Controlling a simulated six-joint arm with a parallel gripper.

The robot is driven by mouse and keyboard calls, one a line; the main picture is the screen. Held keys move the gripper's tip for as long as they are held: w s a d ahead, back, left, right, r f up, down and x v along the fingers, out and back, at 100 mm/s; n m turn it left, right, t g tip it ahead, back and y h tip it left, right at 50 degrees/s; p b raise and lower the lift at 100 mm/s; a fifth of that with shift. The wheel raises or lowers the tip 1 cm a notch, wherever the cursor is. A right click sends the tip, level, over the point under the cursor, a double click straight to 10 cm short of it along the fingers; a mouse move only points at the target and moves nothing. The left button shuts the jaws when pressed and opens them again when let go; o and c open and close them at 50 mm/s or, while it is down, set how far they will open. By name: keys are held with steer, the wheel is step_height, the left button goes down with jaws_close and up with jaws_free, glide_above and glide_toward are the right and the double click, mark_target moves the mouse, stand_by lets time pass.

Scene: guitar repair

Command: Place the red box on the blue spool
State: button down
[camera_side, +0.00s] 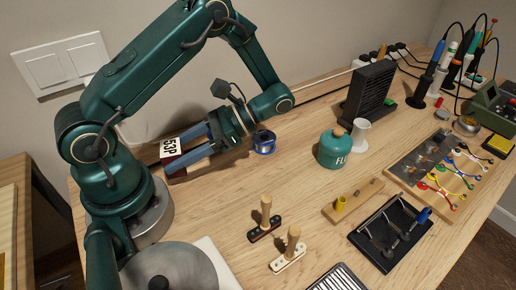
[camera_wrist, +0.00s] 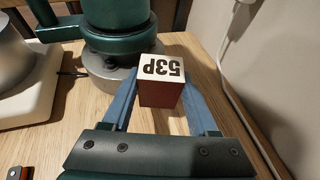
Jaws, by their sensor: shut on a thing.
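The red box (camera_wrist: 161,95) has dark red sides and a white label reading "53P". In the side view the red box (camera_side: 172,145) is at the left, near my base. My gripper (camera_side: 176,156) reaches toward the left with its blue fingers on either side of the box. In the wrist view my gripper (camera_wrist: 160,78) is shut on the box. Whether the box touches the table is hard to tell. The blue spool (camera_side: 264,149) stands on the table to the right of the box, close by my wrist. The spool is not in the wrist view.
A green flux bottle (camera_side: 334,150) and a white cup-like piece (camera_side: 361,134) stand to the right. A black fume extractor (camera_side: 369,93) is behind them. Wooden-handled tools (camera_side: 266,215) and a black tray (camera_side: 391,234) lie in front. Bare wood surrounds the spool's front side.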

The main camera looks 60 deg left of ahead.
steer(key=a+m+t+y, duration=0.1)
steer(key=a+r+m+t+y, duration=0.1)
steer(key=a+m+y, duration=0.1)
steer(key=a+m+t+y, duration=0.1)
steer(key=a+m+y, duration=0.1)
steer(key=shift+w+r+t, duration=0.3)
steer(key=shift+w, duration=0.05)
steer(key=w+a+r+m+t+y, duration=0.4)
steer(key=w+a+r+m+t, duration=0.15)
steer(key=w+m+t, duration=0.45)
steer(key=m+t, duration=0.4)
steer(key=t, duration=0.1)
glide_above(265, 140)
step_height(265, 140, down, 4)
steer(key=shift+r+h, duration=0.2)
steer(key=shift+h, duration=0.2)
steer(key=shift+f, duration=2)
steer(key=shift+f, duration=0.1)
steer(key=shift+c, duration=0.8)
jaws_free()
